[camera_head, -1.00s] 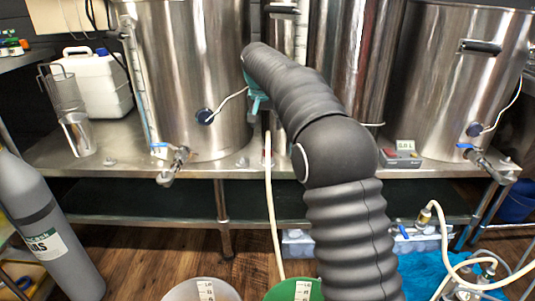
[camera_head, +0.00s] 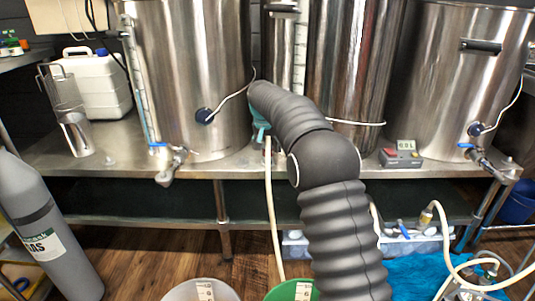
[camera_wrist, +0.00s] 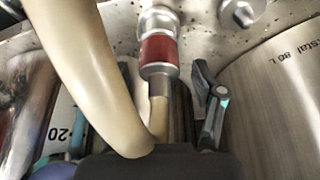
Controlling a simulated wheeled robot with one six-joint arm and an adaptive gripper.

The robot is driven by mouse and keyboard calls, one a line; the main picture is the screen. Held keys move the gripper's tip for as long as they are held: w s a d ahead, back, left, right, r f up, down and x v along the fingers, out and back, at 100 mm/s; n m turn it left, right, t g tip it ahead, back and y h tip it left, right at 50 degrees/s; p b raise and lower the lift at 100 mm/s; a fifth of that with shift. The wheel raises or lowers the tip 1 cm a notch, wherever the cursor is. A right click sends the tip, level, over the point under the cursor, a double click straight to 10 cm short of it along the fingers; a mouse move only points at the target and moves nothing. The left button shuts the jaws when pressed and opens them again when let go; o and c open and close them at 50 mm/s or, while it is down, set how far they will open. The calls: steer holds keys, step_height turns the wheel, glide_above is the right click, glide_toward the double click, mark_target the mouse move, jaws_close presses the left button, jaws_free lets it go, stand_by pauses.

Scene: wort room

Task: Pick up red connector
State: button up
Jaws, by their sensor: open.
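The red connector (camera_wrist: 158,52) is a red collar on a silver metal fitting in the upper middle of the wrist view. Its stem runs down from it toward my gripper (camera_wrist: 148,112). My gripper is open, with the right finger to the right of the stem and the left side partly hidden by a hose. The cream hose (camera_wrist: 88,70) curves close in front of the camera, from upper left to bottom middle. In the head view my gripper (camera_head: 259,130) is teal, low beside the left kettle, partly hidden by my arm. I cannot make out the connector clearly there.
Tall steel kettles (camera_head: 190,75) stand on a steel bench (camera_head: 125,145), with valves jutting from its front edge. A small red-and-grey controller (camera_head: 400,155) is right of my arm. A white jug (camera_head: 95,85) stands at left, a grey gas cylinder (camera_head: 45,225) at lower left.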

steer(key=shift+x, duration=0.85)
steer(key=shift+r, duration=0.1)
jaws_close()
step_height(320, 180, up, 18)
steer(key=p, duration=0.5)
